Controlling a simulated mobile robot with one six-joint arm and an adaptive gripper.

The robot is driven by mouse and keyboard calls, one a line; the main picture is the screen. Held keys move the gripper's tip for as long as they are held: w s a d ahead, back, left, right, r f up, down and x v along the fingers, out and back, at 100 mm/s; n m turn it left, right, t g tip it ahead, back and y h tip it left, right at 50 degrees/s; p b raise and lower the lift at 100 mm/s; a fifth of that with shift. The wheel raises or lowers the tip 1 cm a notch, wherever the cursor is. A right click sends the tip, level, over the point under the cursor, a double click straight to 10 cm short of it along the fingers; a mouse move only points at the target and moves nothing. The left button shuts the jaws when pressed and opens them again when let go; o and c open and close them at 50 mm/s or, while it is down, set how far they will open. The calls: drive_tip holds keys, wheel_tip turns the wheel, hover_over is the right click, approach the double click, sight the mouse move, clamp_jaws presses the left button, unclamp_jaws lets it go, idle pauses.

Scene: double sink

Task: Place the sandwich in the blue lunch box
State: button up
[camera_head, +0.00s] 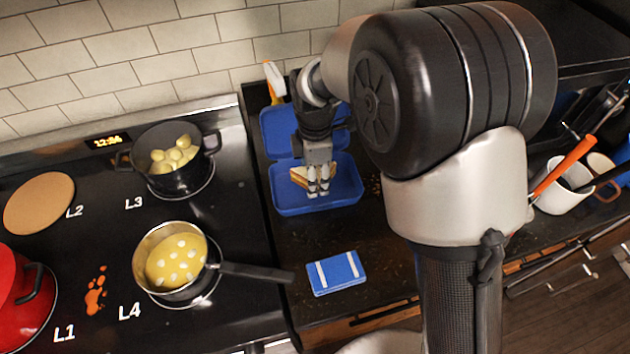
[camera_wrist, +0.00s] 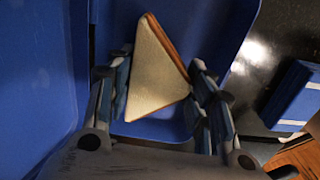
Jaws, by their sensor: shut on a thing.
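The blue lunch box (camera_head: 345,193) stands open on the dark counter right of the stove, its lid raised at the back. My gripper (camera_head: 319,188) points down over its tray and is shut on the triangular sandwich (camera_head: 299,174). In the wrist view the sandwich (camera_wrist: 157,75) sits between the two fingers of my gripper (camera_wrist: 160,98), its pale bread face toward the camera. Blue walls of the lunch box (camera_wrist: 38,80) surround it on the left and behind. I cannot tell whether the sandwich touches the box floor.
A small blue case with white stripes (camera_head: 337,272) lies on the counter in front of the lunch box. A pan (camera_head: 172,262) has its handle reaching over the counter edge. A pot (camera_head: 178,181) stands behind it. A white utensil holder (camera_head: 561,199) stands at right.

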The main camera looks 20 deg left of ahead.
drive_tip(key=shift+f, duration=0.75)
drive_tip(key=shift+f, duration=0.1)
drive_tip(key=o, duration=0.6)
wheel_tip(320, 180, up, 12)
drive_tip(key=p, duration=0.3)
drive_tip(key=shift+p, duration=0.35)
